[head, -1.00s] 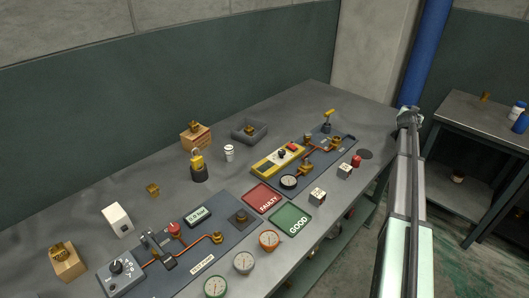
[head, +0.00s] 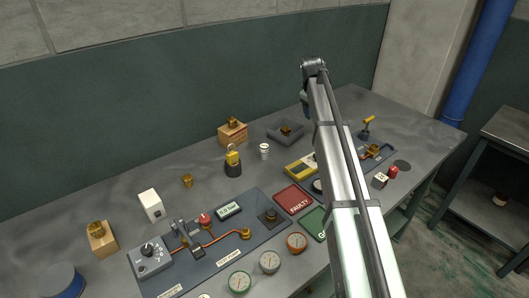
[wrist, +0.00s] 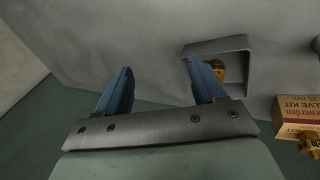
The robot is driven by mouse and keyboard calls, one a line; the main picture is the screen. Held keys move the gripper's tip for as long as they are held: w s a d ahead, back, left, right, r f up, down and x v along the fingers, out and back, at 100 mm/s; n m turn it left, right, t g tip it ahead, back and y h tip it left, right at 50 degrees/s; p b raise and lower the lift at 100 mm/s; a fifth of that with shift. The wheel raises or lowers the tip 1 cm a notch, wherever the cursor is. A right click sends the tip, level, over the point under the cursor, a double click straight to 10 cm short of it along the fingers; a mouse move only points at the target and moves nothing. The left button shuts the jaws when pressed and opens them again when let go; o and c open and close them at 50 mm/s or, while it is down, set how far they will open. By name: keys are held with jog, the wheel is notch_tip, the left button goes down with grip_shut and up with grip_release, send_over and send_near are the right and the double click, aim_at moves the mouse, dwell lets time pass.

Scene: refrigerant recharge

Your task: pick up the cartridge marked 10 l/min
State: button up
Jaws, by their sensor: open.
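Several brass cartridges stand on the bench, and I cannot read a 10 l/min mark on any. One brass cartridge (head: 285,130) is in the grey tray (head: 272,134) at the back. It also shows in the wrist view (wrist: 217,70), partly behind the right finger. Another brass cartridge (head: 233,122) is on a valve kit box (head: 232,136). A third brass cartridge (head: 187,181) stands on the bare bench, and one more brass cartridge (head: 96,228) is on a box at left. My gripper (wrist: 158,68) is open, its blue fingers empty; the tray shows at its right finger.
A board with copper pipe (head: 210,252) lies in front, near the red FAULTY mat (head: 294,198) and several gauges. My arm hides part of the right-hand board.

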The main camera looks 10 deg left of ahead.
aim_at(264, 145)
jog(key=s+a+n+g+y, duration=0.2)
jog(key=s+a+n+g, duration=0.35)
jog(key=s+a, duration=0.95)
jog(key=f, duration=0.2)
jog(key=w+a+f+n+t, duration=0.1)
jog(key=f, duration=0.1)
jog(key=a+f+n, duration=0.1)
jog(key=f, duration=0.1)
jog(key=shift+w+a+f+t, duration=0.1)
jog(key=shift+w+a+t, duration=0.15)
jog(key=shift+w+a+f, duration=0.1)
jog(key=shift+w+f, duration=0.1)
jog(key=shift+f, duration=1.45)
jog(key=shift+w+a+f, duration=0.1)
jog(key=shift+w+f, duration=0.05)
jog(key=shift+f, duration=1.45)
jog(key=c, duration=1.2)
